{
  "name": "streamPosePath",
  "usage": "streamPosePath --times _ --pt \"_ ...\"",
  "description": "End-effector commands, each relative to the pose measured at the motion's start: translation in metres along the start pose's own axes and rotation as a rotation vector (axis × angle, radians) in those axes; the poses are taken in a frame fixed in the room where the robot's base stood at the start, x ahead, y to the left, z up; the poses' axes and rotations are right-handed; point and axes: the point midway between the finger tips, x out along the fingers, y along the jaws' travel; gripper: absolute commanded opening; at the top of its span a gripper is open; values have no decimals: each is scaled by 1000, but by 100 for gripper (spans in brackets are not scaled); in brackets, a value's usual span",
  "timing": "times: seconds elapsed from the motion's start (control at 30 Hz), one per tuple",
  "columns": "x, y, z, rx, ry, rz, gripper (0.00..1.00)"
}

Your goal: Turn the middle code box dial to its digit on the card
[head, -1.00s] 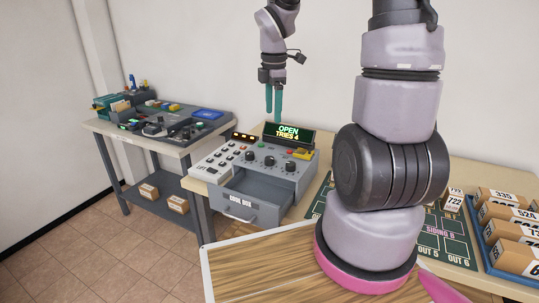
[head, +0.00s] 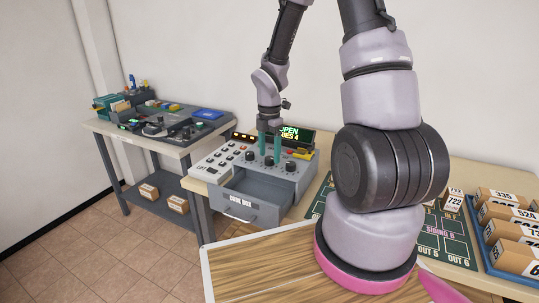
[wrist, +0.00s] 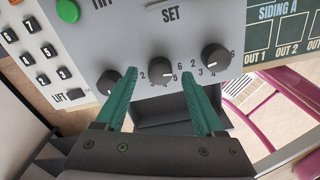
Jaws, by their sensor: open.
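The code box (head: 232,163) stands on the table with its display partly hidden by my arm; "OPEN" and "TRIES 4" were readable there a second ago. Its drawer (head: 255,200) is pulled out. Three black dials sit in a row on its face. In the wrist view the middle dial (wrist: 160,70) lies between and just beyond my fingertips, with the left dial (wrist: 109,83) and right dial (wrist: 215,57) to either side. My gripper (wrist: 160,76) is open, its teal fingers straddling the middle dial; contact cannot be told. In the head view my gripper (head: 269,152) is at the dials. I cannot make out the card.
A side table (head: 170,140) with trays and tools stands at the left. A dark siding board (head: 440,240) and a blue tray (head: 490,255) of numbered boxes lie at the right.

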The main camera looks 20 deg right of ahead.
Motion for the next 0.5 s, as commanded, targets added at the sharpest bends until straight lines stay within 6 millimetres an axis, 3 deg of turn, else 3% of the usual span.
streamPosePath --times 0.13,0.4,0.47,0.5 --pt "10 0 0 -1 0 -1 70" --pt "11 0 0 0 -1 1 70" --pt "10 0 0 0 -1 1 51" --pt "10 0 0 0 -1 1 36"
